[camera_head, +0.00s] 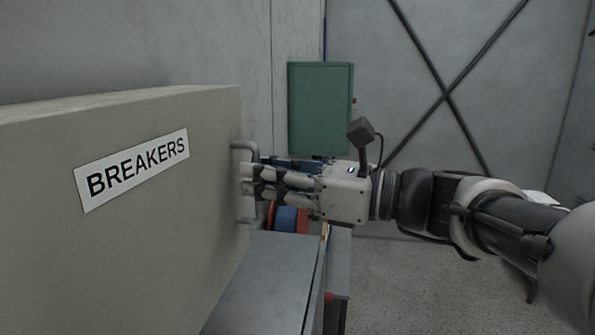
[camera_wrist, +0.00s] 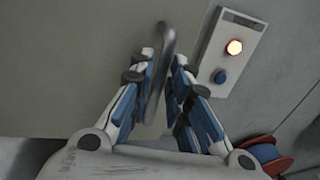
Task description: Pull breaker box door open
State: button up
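The breaker box door (camera_head: 150,240) is the large beige panel with a "BREAKERS" label, at the left of the head view. It looks shut. Its grey bar handle (camera_head: 240,145) stands upright near the door's right edge. My gripper (camera_head: 246,180) reaches the handle from the right, with its fingertips at the bar. In the wrist view the handle (camera_wrist: 166,42) runs between the two fingers of my gripper (camera_wrist: 165,58). The fingers are apart, with a gap seen on the right side of the bar. The fingers hide part of the handle in the head view.
A green box (camera_head: 320,108) hangs on the back wall. A red and blue spool (camera_head: 288,218) is behind my gripper. A grey cabinet top (camera_head: 265,285) lies below.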

jog(key=shift+x, duration=0.8)
jog(key=shift+c, duration=0.2)
grip_shut()
